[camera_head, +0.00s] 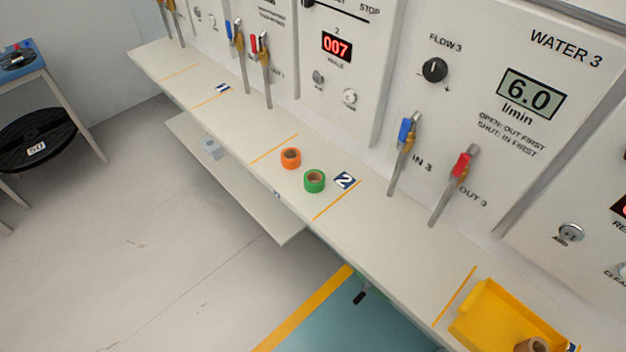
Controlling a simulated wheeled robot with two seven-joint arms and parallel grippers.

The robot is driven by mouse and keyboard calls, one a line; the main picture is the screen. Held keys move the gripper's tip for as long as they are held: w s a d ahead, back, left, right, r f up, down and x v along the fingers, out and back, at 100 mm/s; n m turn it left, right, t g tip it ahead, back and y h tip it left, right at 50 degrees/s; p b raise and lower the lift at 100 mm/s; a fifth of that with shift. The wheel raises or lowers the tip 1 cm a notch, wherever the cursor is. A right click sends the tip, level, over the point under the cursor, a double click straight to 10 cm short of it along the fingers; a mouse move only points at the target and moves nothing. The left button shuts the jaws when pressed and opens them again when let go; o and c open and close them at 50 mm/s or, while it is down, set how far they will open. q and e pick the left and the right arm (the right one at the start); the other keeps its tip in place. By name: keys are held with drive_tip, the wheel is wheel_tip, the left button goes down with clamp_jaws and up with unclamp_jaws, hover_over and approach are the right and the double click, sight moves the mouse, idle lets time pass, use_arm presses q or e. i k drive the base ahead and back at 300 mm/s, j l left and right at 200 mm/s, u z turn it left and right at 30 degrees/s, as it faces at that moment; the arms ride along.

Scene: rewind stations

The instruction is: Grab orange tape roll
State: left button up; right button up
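The orange tape roll (290,164) lies flat on the long pale shelf (375,235), with its round opening facing up. It sits just right of an orange line on the shelf. A green tape roll (315,187) lies close to it, nearer the blue label marked 2 (345,180). The two rolls look slightly apart. Neither of my grippers shows in the head view, and nothing is holding the orange roll.
A yellow tray (480,312) with a brown roll (531,345) stands on the shelf at lower right. Valves with blue (406,130) and red (462,165) handles rise behind the shelf. A lower shelf (235,180) juts out below. A blue-topped table (20,62) stands far left.

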sight(293, 154)
drive_tip(key=i+j+z, duration=0.15)
drive_tip(key=j, duration=0.15)
drive_tip(key=i+j+z, duration=0.15)
drive_tip(key=j, duration=0.2)
drive_tip(key=i+j+z, duration=0.15)
drive_tip(key=j, duration=0.2)
drive_tip(key=j+z, duration=0.15)
drive_tip(key=j, duration=0.2)
